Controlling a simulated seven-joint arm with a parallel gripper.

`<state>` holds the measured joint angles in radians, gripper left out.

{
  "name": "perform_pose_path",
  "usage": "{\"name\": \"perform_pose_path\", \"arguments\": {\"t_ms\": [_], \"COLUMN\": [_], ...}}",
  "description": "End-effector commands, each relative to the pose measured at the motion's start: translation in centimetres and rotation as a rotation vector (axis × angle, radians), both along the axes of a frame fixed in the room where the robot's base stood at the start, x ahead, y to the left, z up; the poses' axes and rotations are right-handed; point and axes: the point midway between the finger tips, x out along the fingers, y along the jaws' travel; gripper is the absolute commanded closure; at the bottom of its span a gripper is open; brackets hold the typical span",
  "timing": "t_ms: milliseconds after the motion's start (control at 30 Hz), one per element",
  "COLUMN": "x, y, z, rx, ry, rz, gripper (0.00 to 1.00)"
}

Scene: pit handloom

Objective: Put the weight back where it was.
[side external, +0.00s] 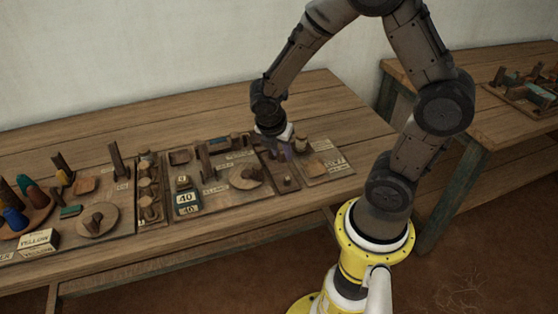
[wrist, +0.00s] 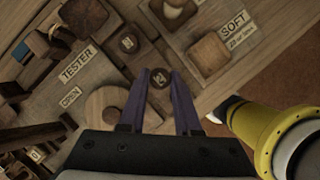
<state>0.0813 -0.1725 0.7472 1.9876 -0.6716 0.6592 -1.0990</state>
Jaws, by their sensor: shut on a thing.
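My gripper (wrist: 160,80) is shut on a small round dark brown weight (wrist: 159,77) with a pale mark on its top, held between the two purple fingertips. In the side view my gripper (side external: 284,152) hangs over the narrow wooden strip at the right part of the table, and the weight in it cannot be made out. Another round dark weight (wrist: 128,42) stands on the strip just ahead and left of the fingertips. I cannot tell how high the held weight is above the board.
A "SOFT" label (wrist: 233,23) and a square wooden block (wrist: 209,53) lie right. A block marked 40 (side external: 187,199) and several wooden posts stand further left on the table.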

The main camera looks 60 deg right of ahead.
Motion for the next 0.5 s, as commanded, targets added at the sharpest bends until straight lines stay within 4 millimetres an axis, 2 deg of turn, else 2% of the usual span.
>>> {"name": "perform_pose_path", "arguments": {"t_ms": [133, 300, 500], "x": [0.9, 0.8, 0.8], "y": [-0.4, -0.4, -0.3], "z": [-1.3, -3.6, -4.1], "rx": [0.0, 0.0, 0.0], "ry": [0.003, 0.003, 0.0], "rz": [0.0, 0.001, 0.0], "gripper": [1.0, 1.0, 1.0]}}
